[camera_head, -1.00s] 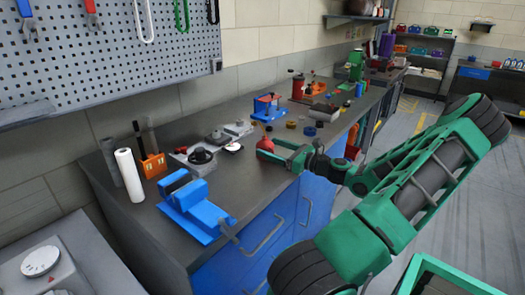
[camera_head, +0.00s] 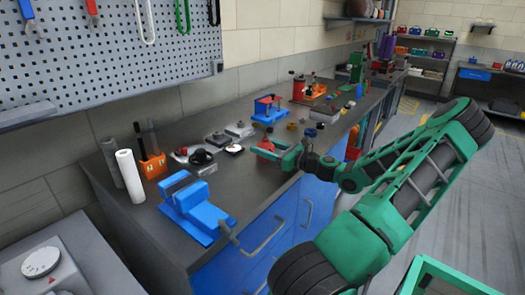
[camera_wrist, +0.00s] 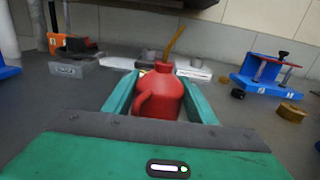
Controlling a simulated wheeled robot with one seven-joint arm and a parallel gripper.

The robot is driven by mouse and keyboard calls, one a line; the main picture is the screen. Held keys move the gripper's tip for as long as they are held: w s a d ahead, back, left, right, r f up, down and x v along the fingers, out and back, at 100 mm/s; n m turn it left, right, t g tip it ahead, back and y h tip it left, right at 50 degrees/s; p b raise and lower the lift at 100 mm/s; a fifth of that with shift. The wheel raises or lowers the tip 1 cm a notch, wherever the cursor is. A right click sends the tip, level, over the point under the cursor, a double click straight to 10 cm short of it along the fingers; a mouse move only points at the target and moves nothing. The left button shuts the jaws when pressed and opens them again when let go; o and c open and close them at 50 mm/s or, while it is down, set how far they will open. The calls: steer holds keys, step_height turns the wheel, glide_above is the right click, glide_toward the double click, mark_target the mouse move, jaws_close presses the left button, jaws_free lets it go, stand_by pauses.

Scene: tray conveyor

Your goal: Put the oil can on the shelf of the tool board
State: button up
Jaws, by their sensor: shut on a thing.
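The red oil can (camera_wrist: 160,95) is between the two green fingers of my gripper (camera_wrist: 160,92) in the wrist view, upright, with its handle towards me and an orange-brown spout rising behind. The fingers are shut on it. In the head view the can (camera_head: 266,147) shows small at the tip of my gripper (camera_head: 276,153), over the middle of the dark workbench. I cannot tell whether its base touches the bench. The tool board (camera_head: 120,50) is the grey perforated panel at upper left, with a grey shelf ledge (camera_head: 28,114) along its lower edge.
A blue vise (camera_head: 190,208) stands on the workbench (camera_head: 245,190) near its front edge. A white roll (camera_head: 130,176) and an orange tool holder (camera_head: 152,164) stand at left. Grey and black parts (camera_head: 203,158) lie left of the can, and a blue-and-red fixture (camera_head: 268,110) stands behind it.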

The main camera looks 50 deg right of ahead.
steer(key=shift+r, duration=0.1)
steer(key=shift+r, duration=0.85)
steer(key=r, duration=0.2)
steer(key=shift+a+r, duration=0.25)
steer(key=shift+r, duration=0.05)
steer(key=w+a+r, duration=0.3)
steer(key=a+r, duration=0.3)
steer(key=a, duration=0.4)
steer(key=shift+w+a+r, duration=0.25)
steer(key=shift+w+a, duration=0.05)
steer(key=shift+a, duration=0.05)
steer(key=shift+s, duration=0.1)
